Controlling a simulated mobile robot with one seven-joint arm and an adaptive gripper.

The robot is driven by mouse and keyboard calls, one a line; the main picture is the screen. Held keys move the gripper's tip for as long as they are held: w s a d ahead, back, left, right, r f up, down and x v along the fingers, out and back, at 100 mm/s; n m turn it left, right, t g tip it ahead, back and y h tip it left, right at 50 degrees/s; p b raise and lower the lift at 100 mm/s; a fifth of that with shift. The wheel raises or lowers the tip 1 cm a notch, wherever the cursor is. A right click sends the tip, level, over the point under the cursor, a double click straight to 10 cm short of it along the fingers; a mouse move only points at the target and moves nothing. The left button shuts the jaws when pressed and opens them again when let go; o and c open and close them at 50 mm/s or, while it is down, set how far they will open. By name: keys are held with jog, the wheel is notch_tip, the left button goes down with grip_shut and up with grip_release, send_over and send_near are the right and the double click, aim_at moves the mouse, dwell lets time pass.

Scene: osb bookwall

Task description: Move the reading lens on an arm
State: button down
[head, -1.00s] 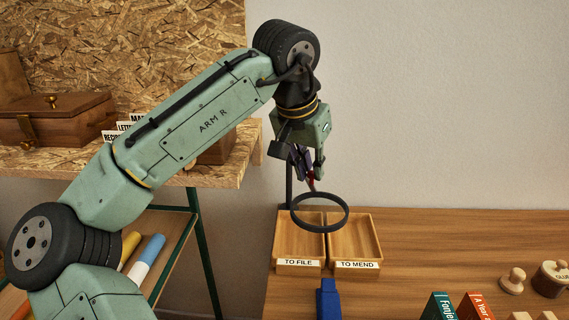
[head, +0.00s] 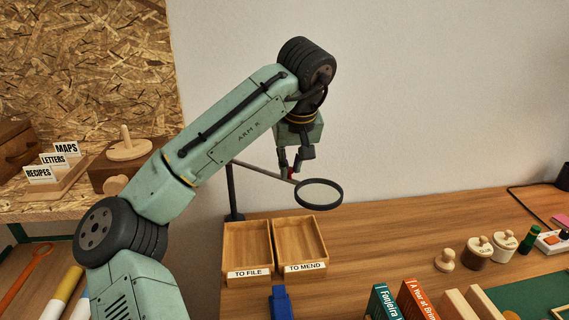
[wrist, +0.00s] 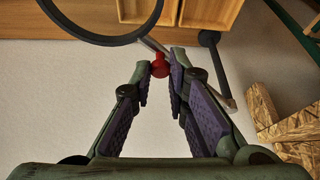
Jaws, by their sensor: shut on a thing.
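The reading lens is a round black-rimmed ring (head: 319,207) on a thin bar (head: 262,172) that runs from a dark upright post (head: 231,190) behind the trays. The ring hangs in the air above and right of the right tray. A small red knob (head: 291,172) sits on the bar near the ring; it shows between my fingertips in the wrist view (wrist: 160,66). My gripper (head: 290,175) points down and is shut on the red knob. In the wrist view the ring (wrist: 100,42) is at the upper left, partly cut off.
Two wooden trays, TO FILE (head: 230,240) and TO MEND (head: 322,245), stand below. A blue object (head: 280,302), books (head: 383,302) and stampers (head: 478,252) are nearer and to the right. A shelf with card labels (head: 53,160) is at left.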

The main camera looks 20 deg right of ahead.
jog(key=shift+w, duration=0.1)
dwell(0.3)
jog(key=c, duration=1.5)
grip_release()
jog(key=shift+c, duration=0.2)
jog(key=v, duration=1.2)
